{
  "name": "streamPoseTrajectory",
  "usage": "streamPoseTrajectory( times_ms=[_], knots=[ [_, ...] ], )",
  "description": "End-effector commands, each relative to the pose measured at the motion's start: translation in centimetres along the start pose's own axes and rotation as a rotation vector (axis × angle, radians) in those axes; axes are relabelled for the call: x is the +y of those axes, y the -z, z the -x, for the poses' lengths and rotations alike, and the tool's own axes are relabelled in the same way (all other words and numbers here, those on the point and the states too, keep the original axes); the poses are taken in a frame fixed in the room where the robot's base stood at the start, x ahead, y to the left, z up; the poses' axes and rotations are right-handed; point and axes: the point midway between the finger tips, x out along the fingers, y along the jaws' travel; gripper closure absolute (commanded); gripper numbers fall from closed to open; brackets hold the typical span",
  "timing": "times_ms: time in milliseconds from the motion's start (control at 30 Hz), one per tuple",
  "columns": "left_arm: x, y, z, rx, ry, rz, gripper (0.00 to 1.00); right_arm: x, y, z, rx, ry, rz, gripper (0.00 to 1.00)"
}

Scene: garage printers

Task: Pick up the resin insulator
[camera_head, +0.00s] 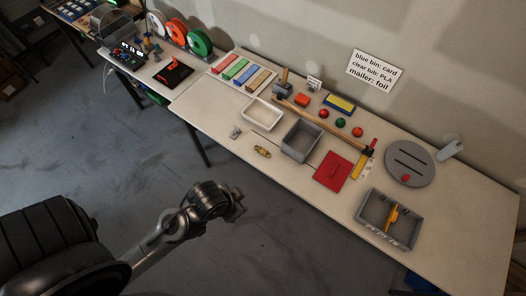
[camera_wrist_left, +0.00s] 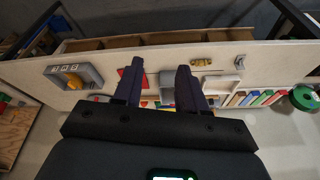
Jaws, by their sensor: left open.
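A small brownish-yellow piece (camera_head: 262,152), likely the resin insulator, lies near the table's front edge, in front of the grey bin. It also shows in the left wrist view (camera_wrist_left: 201,62), beyond and right of the fingertips. A small grey piece (camera_head: 235,132) lies left of it; I cannot tell for certain which one is the insulator. My left gripper (camera_head: 238,207) is off the table's front side, apart from both pieces. In the left wrist view its two fingers (camera_wrist_left: 158,72) are spread with nothing between them. My right gripper is in neither view.
Behind the pieces stand a white tray (camera_head: 251,113) and a grey bin (camera_head: 288,151). A red square (camera_head: 319,182) and a grey compartment tray (camera_head: 365,220) lie to the right. The table's front strip (camera_head: 290,197) is mostly clear.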

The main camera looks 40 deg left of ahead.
Motion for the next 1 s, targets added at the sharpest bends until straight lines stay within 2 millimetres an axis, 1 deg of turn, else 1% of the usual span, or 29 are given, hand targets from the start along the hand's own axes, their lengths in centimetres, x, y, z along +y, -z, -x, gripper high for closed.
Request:
streamPoseTrajectory(
  times_ms=[467, 500, 600, 867, 1000],
  knots=[
    [0.00, 0.00, 0.00, 0.000, 0.000, 0.000, 0.59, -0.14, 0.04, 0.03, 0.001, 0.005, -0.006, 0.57],
    [0.00, 0.00, -0.01, 0.000, 0.000, 0.000, 0.56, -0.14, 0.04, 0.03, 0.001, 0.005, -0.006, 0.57],
    [0.00, 0.00, -0.01, 0.000, 0.000, 0.000, 0.40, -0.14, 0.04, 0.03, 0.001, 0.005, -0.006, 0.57],
    [-0.01, 0.00, -0.03, -0.001, 0.000, 0.000, 0.40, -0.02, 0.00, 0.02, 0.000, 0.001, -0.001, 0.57],
    [0.00, -0.14, -0.04, -0.008, 0.000, -0.043, 0.40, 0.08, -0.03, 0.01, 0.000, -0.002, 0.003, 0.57]
  ],
)
